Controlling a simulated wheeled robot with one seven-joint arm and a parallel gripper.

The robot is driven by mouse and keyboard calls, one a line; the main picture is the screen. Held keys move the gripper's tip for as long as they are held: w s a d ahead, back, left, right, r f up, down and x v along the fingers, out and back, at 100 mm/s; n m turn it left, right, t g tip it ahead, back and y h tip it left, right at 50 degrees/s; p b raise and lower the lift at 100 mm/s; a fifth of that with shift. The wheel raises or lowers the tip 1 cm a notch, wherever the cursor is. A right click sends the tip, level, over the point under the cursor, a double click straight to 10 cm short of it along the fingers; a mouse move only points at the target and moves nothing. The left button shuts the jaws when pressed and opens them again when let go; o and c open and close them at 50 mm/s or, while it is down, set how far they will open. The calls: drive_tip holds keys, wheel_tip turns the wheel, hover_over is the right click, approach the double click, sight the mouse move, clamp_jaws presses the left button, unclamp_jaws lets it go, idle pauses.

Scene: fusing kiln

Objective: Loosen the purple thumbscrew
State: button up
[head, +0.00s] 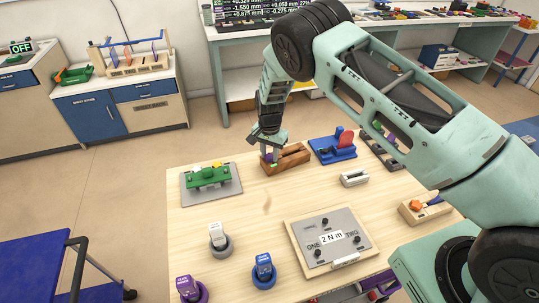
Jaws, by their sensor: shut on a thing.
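My gripper (271,152) points down at the left end of a brown wooden block (292,158) on the light wooden table. A small purple part, which looks like the purple thumbscrew (272,158), shows between the fingertips at that end of the block. The gripper is shut on it. The fingers hide most of the thumbscrew, so I cannot tell how far it is screwed in.
A green fixture on a grey plate (188,195) stands left of the block, and a blue fixture with a red part (334,148) stands right. A grey torque plate (309,226) and several ring-based labelled holders (264,281) are nearer. Bare table (255,215) lies between.

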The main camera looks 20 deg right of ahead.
drive_tip(key=shift+n+b, duration=0.3)
drive_tip(key=shift+n, duration=1)
drive_tip(key=shift+f+n+b, duration=0.1)
drive_tip(key=shift+n+b, duration=0.5)
drive_tip(key=shift+n, duration=0.6)
drive_tip(key=shift+n+b, duration=0.3)
drive_tip(key=shift+n, duration=1.1)
drive_tip(key=n+b, duration=0.1)
drive_tip(key=n, duration=0.3)
drive_tip(key=shift+n, duration=0.5)
